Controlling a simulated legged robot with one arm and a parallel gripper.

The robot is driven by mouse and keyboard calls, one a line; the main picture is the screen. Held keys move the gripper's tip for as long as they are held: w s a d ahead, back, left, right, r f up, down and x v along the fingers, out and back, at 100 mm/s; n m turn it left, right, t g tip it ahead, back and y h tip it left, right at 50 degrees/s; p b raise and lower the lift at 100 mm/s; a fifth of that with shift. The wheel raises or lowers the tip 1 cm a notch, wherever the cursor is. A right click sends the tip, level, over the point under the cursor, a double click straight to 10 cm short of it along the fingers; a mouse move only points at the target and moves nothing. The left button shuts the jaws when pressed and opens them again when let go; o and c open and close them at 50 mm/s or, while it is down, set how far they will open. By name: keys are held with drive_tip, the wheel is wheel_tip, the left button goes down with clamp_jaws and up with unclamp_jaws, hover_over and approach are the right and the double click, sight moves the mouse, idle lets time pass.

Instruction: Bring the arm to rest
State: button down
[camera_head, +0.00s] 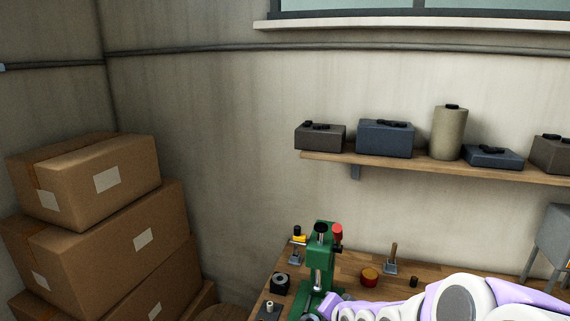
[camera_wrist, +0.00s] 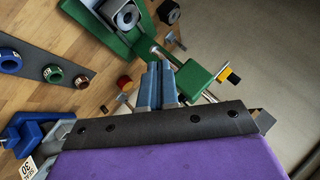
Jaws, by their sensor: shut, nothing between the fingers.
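My gripper (camera_wrist: 160,68) shows in the wrist view with its two blue-grey fingers side by side, shut and empty. Its fingertips point toward a green machine (camera_wrist: 203,76); whether they touch it I cannot tell. In the head view my white and purple arm (camera_head: 470,298) reaches in from the lower right, low over the workbench. Its far end lies beside the base of the green machine (camera_head: 320,258). The fingers cannot be made out clearly in the head view.
The wooden workbench (camera_head: 352,259) holds small tools and parts. A grey strip with several coloured rings (camera_wrist: 42,70) and a blue clamp-like part (camera_wrist: 35,130) lie near my gripper. A shelf (camera_head: 400,167) with boxes hangs above. Cardboard boxes (camera_head: 110,235) are stacked at left.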

drive_tip(key=s+d+n+g+h+b, duration=0.1)
drive_tip(key=s+n+g, duration=0.2)
drive_tip(key=s, duration=1.5)
drive_tip(key=s+d+n+g+h+b, duration=0.1)
drive_tip(key=s+n+g, duration=0.3)
drive_tip(key=s, duration=1.4)
drive_tip(key=shift+d+g+h+b, duration=0.2)
drive_tip(key=shift+g+h+b, duration=0.3)
drive_tip(key=shift+g, duration=1.7)
